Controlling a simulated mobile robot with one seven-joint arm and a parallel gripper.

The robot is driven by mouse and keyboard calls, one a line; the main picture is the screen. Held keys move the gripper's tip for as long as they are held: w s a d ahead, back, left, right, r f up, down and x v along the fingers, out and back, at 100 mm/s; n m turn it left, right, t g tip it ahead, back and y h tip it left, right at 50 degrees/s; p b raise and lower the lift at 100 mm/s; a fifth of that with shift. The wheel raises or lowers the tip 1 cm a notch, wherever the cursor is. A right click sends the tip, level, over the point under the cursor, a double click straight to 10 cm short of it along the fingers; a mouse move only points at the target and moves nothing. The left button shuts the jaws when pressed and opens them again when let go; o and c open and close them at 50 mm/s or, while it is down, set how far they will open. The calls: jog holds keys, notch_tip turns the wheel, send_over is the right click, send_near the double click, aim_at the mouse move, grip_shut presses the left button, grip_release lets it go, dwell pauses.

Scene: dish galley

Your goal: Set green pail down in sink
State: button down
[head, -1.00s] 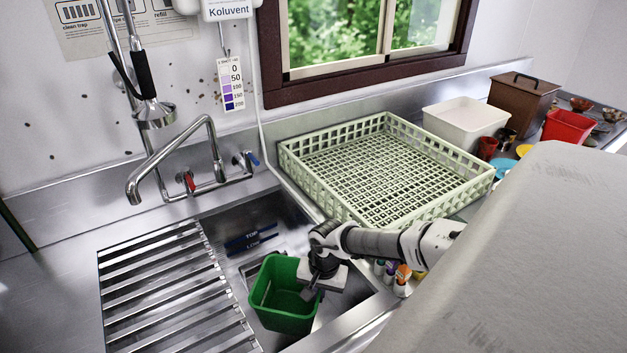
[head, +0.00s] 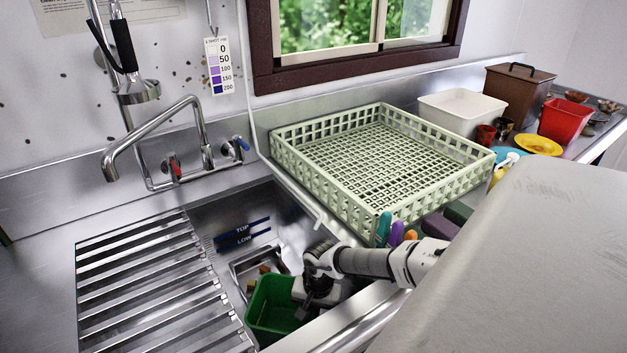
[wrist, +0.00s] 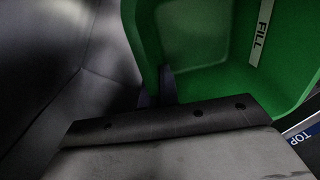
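The green pail (head: 274,309) is down inside the sink basin (head: 290,215), at its front, right of the slatted rack. It looks about upright; its base is hidden, so I cannot tell whether it touches the sink floor. My gripper (head: 318,300) is at the pail's right rim. In the wrist view the pail (wrist: 205,45) fills the upper right, with a white FILL strip inside, and its wall lies at my gripper's fingers (wrist: 160,88). My gripper appears shut on the pail wall.
A slatted metal rack (head: 160,285) covers the sink's left part. A metal container (head: 262,262) with brownish items stands behind the pail. A pale green dish rack (head: 385,165) sits to the right on the counter. The faucet (head: 155,140) reaches over from behind.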

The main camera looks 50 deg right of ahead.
jog(key=shift+f, duration=0.15)
jog(key=c, duration=1.7)
grip_release()
jog(key=shift+r, duration=0.2)
jog(key=r, duration=0.4)
jog(key=r+b, duration=0.1)
jog(key=r, duration=0.3)
jog(key=s+r, duration=0.1)
jog(key=r, duration=0.3)
jog(key=shift+d+b, duration=0.25)
jog(key=shift+b, duration=0.05)
